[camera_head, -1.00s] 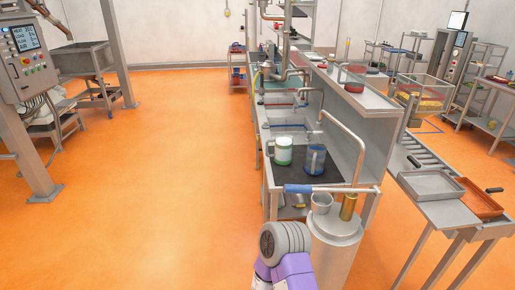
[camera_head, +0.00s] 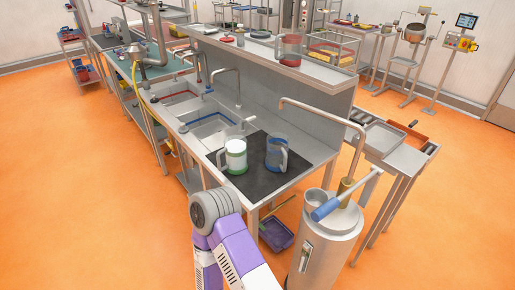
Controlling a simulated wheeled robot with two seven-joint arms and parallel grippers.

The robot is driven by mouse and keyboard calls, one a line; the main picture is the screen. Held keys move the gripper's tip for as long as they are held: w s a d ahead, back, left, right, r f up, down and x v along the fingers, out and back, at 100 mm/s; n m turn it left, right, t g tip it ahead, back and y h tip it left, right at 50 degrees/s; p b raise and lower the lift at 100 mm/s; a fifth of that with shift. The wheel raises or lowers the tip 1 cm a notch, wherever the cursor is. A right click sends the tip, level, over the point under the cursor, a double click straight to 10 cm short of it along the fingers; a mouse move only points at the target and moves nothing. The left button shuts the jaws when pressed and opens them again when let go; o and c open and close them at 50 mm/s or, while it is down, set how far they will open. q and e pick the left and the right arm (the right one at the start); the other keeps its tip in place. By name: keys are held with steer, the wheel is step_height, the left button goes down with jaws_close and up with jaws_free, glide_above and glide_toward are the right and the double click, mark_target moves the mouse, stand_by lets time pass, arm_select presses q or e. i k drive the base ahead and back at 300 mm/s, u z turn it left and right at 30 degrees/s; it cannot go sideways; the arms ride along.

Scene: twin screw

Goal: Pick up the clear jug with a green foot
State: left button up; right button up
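The jug with a green foot (camera_head: 235,157) stands upright on the black mat (camera_head: 262,188) at the near end of the sink counter. It looks whitish inside, with a handle on its left side. A second jug with blue colouring (camera_head: 276,154) stands close to its right, apart from it. A purple and grey link of one of my arms shows at the bottom, in front of the counter and below the jugs. Neither gripper's fingers are in view.
A steel cylinder with a blue-handled lever (camera_head: 327,207) stands right of the counter's near end. Sinks (camera_head: 212,125) lie behind the mat. A purple bin (camera_head: 276,234) sits under the counter. Open orange floor (camera_head: 90,200) lies to the left.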

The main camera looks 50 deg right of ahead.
mark_target(231, 158)
steer(key=z, duration=0.95)
steer(key=i, duration=0.75)
steer(key=z, duration=0.7)
